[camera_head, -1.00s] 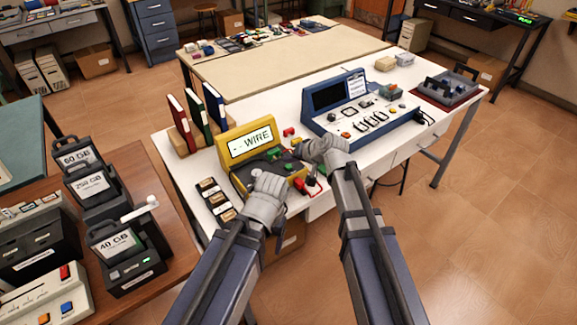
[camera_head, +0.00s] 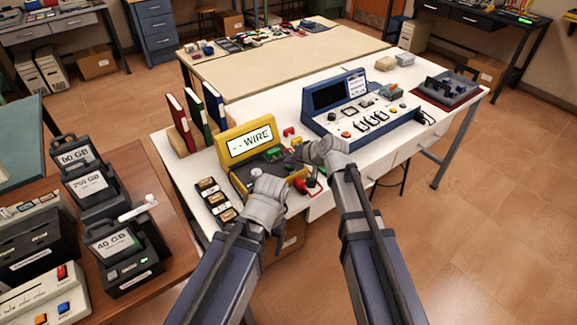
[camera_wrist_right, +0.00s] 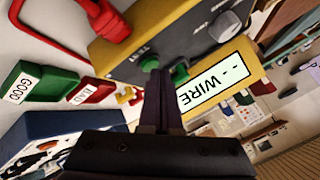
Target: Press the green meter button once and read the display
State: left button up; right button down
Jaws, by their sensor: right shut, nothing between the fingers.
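The yellow meter (camera_head: 222,150) stands on the white table, its display (camera_head: 250,142) reading "- - WIRE". In the right wrist view the meter (camera_wrist_right: 110,52) shows close up, its display (camera_wrist_right: 212,84) tilted. A green button (camera_wrist_right: 148,62) beside the "TEST" label is partly behind the fingertips; a second green part (camera_wrist_right: 180,72) is to its right. My right gripper (camera_head: 300,150) is shut and empty at the meter's right side. Its fingers (camera_wrist_right: 156,78) point at the green button; I cannot tell whether they touch it. My left gripper (camera_head: 256,176) is at the meter's front; its fingers are unclear.
Green "GOOD" (camera_wrist_right: 32,84) and red "BAD" (camera_wrist_right: 90,91) blocks lie beside the meter. A red plug and cable (camera_wrist_right: 104,20) are at its edge. A blue console (camera_head: 360,128) stands to the right, and colored binders (camera_head: 196,118) stand behind on the left.

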aim_at(290, 170)
jog(key=shift+f+b, duration=0.35)
jog(key=shift+r, duration=0.1)
dwell(0.5)
jog(key=shift+r+p, duration=0.85)
jog(key=shift+p, duration=0.1)
notch_tip(290, 170, up, 5)
jog(key=p, duration=0.5)
dwell(0.4)
